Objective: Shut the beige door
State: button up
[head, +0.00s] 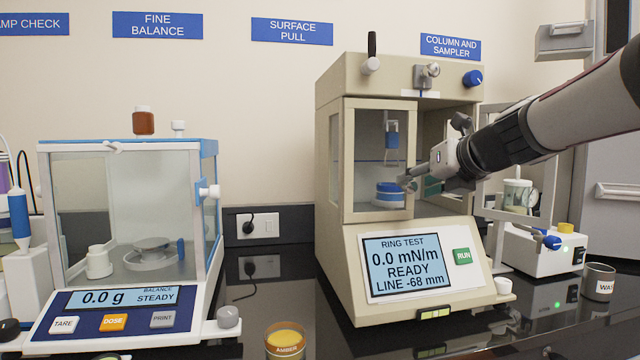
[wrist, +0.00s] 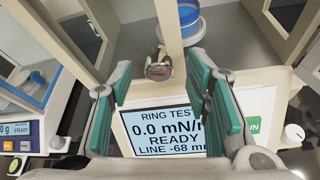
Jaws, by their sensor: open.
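The beige door (head: 409,150) is a framed glass panel on the front of the ring test instrument (head: 335,240). It covers the left part of the chamber, and the right part is uncovered. In the wrist view the door's beige upright (wrist: 170,28) carries a round metallic knob (wrist: 158,70) near its lower end. My gripper (head: 409,178) comes in from the right at the door's right edge. In the wrist view my gripper (wrist: 162,92) is open, its green-padded fingers on either side of the knob. I cannot tell whether they touch it.
A blue-lidded dish (head: 388,194) stands inside the chamber behind the glass. The instrument's display (head: 407,265) and green RUN button (head: 462,256) lie below the door. A glass-sided balance (head: 130,220) stands to the left. A white device (head: 545,250) and grey cup (head: 598,281) stand right.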

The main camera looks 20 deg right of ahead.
jog(key=v, duration=1)
jog(key=shift+w, duration=0.1)
notch_tip(320, 180, up, 4)
jog(key=m+t+h, duration=0.3)
jog(key=m, duration=0.5)
jog(key=s+a+f+m+g+h, duration=0.15)
jog(key=s+f+m+g, duration=0.25)
jog(key=f+m, duration=0.45)
jog(key=s+a+f+m+g+h, duration=0.1)
jog(key=s+f+m+g+h, duration=0.15)
jog(key=s+f+m, duration=0.45)
jog(key=s+a+f+m+g+y, duration=0.85)
jog(key=s+a+f, duration=0.65)
jog(key=a+f, duration=0.25)
notch_tip(320, 180, up, 20)
jog(key=t+p, duration=0.2)
jog(key=p, duration=1.6)
jog(key=shift+m+t+h, duration=0.3)
jog(key=shift+h, duration=0.05)
